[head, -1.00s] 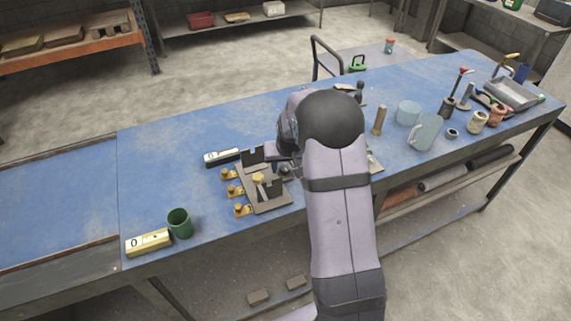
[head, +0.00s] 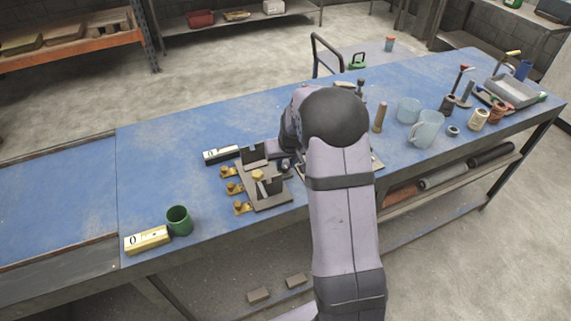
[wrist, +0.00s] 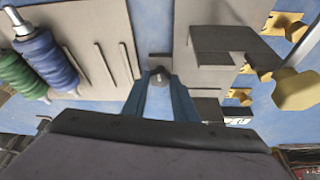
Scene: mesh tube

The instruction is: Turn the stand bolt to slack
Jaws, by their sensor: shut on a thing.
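A dark stand (head: 268,198) with upright plates sits on the blue bench. A large yellow hex-headed bolt (head: 258,176) stands on it and shows at the right edge of the wrist view (wrist: 297,90). Several brass bolts (head: 232,188) sit on tabs along the stand's left side. My gripper (wrist: 159,82) is shut on a small grey piece (wrist: 158,77) with a rounded tip; what this piece belongs to is unclear. My gripper is to the right of the yellow bolt in the head view, apart from it. My arm hides part of the area beside the stand.
A grey plate (wrist: 85,45) with slots and blue and green ribbed rolls (wrist: 47,62) lies left in the wrist view. A green cup (head: 179,220) and yellow block (head: 147,240) stand front left. Clear mugs (head: 426,129) and tools crowd the right. The bench's left part is clear.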

